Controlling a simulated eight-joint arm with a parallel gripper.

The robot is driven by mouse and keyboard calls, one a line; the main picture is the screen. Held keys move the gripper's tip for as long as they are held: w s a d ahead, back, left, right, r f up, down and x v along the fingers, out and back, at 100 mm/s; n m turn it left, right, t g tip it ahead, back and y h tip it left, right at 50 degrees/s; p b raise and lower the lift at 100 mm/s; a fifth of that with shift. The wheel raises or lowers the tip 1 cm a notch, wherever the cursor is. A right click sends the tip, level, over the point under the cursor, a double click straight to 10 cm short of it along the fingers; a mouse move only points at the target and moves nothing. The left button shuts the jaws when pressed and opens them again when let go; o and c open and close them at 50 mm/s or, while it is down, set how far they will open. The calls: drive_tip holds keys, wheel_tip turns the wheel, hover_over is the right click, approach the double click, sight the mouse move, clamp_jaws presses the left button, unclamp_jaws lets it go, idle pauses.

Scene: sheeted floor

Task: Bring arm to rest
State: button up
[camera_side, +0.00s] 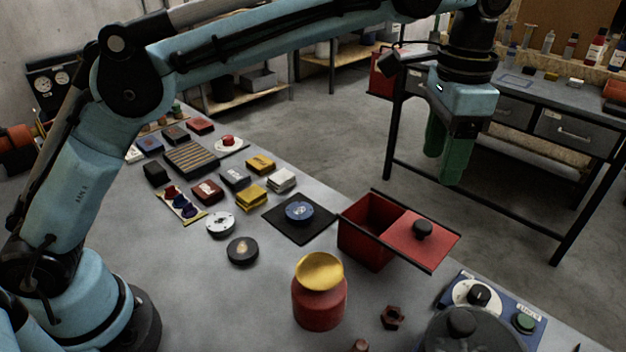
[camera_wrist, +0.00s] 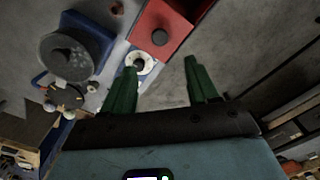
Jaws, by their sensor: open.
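My gripper (camera_side: 447,160) has green fingers and hangs in the air at the upper right in the side view, above and behind the red box. In the wrist view its two fingers (camera_wrist: 160,75) stand apart with nothing between them. My arm reaches from the lower left across the top of the side view. The gripper touches nothing that I can see.
A red box (camera_side: 357,240) with its lid (camera_side: 418,240) slid aside stands on the grey table (camera_side: 180,310). A red jar (camera_side: 319,305), a blue disc on a black mat (camera_side: 270,222), small blocks and a dial panel (camera_side: 510,305) lie around. A workbench (camera_side: 540,125) stands behind.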

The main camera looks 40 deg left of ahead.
drive_tip(key=s+a+r+n+t, duration=0.1)
drive_tip(key=s+a+n+t, duration=0.3)
drive_tip(key=a, duration=1.1)
drive_tip(key=s+a+f+n+t, duration=0.3)
drive_tip(key=s+a+f+n, duration=0.2)
drive_tip(key=s+a+f, duration=0.5)
drive_tip(key=shift+s+a, duration=0.15)
drive_tip(key=shift+s, duration=0.65)
